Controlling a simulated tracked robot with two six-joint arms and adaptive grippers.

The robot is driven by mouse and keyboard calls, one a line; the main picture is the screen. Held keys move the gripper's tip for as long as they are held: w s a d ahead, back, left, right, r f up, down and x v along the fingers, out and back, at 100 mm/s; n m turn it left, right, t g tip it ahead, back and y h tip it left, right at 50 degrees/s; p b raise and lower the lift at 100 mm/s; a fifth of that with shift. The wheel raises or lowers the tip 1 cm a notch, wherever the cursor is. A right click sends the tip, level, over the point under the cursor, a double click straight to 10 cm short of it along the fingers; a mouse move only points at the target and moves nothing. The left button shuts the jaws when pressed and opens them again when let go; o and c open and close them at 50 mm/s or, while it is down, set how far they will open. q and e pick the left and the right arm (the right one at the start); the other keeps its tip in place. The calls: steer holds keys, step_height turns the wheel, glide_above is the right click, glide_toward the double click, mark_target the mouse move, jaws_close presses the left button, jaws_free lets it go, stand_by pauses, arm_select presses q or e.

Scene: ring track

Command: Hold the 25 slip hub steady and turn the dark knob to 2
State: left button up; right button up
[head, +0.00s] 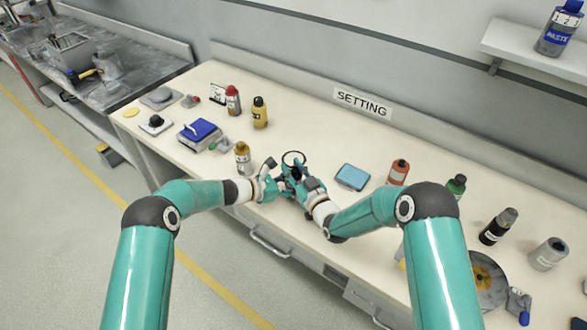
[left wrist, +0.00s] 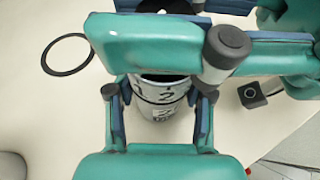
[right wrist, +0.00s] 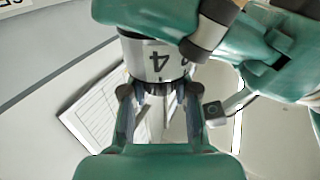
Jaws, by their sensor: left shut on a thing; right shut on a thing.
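The hub (left wrist: 160,95) is a pale cylinder with dark digits, among them a 2, in the left wrist view. My left gripper (left wrist: 160,108) is shut on it, one finger on each side. In the right wrist view a band with a 4 (right wrist: 158,62) shows above the fingers of my right gripper (right wrist: 158,100). That gripper is shut close against the hub's upper part. Both grippers meet in the head view, left (head: 272,186) and right (head: 299,178), low over the bench. The dark knob is mostly hidden by the grippers, so its setting cannot be read.
A black ring (left wrist: 43,60) lies on the bench just behind the grippers. A SETTING sign (head: 363,102) is on the wall.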

steer(key=shift+w+d+y, duration=0.1)
steer(key=shift+d+y, duration=0.05)
steer(key=shift+y, duration=0.15)
jaws_close()
steer(key=n+g+y, duration=0.3)
steer(key=y, duration=0.1)
steer(key=shift+w+r+n, duration=0.1)
steer(key=shift+n, duration=0.2)
steer(key=shift+n+g+y, duration=1.7)
steer(key=shift+n+g, duration=0.3)
steer(key=shift+g, duration=1)
steer(key=o, duration=0.7)
jaws_free()
steer(key=shift+c, duration=0.2)
steer(key=o, duration=0.3)
steer(key=shift+o, duration=0.2)
steer(key=shift+s, duration=0.2)
